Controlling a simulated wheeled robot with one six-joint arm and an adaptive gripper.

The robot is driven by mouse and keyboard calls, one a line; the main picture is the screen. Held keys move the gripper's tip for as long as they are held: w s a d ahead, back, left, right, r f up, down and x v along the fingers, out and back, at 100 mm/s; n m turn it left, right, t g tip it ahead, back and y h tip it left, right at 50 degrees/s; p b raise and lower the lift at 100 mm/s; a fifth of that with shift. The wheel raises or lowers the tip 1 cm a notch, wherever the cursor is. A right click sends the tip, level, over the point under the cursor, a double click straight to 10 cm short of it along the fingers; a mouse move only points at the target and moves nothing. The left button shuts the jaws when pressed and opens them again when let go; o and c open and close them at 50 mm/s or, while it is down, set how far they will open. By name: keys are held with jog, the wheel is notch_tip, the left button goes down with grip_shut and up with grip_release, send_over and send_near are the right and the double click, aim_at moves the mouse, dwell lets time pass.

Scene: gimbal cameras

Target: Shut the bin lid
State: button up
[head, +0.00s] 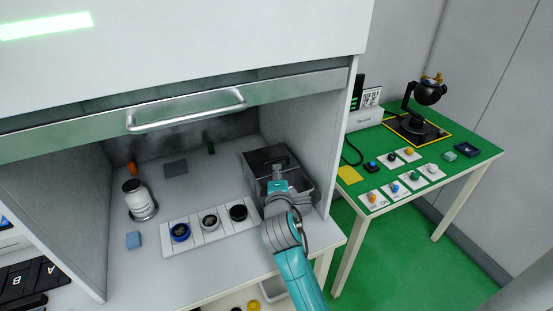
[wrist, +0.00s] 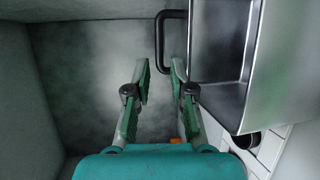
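The grey metal bin (head: 303,186) stands at the right inside the hooded workspace, against the right wall. Its dark inside shows in the head view, so it looks open; which panel is the lid is hard to tell. In the wrist view, the bin's steel walls (wrist: 285,75) fill the right side, and a black bar handle (wrist: 161,42) sticks out from their left edge. My gripper (wrist: 160,66) is open, its green fingertips apart with the handle's bar in line between them. No grip on it shows. In the head view, my gripper (head: 278,170) is over the bin and hides part of it.
A white rack (head: 195,246) with several round dark-topped items lies left of the bin. The raised sash (head: 185,108) hangs above. A green table (head: 460,130) stands at the right.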

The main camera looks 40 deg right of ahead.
aim_at(277, 159)
jog(key=x, duration=0.8)
jog(key=shift+w+d, duration=0.25)
jog(key=shift+w, duration=0.1)
grip_shut()
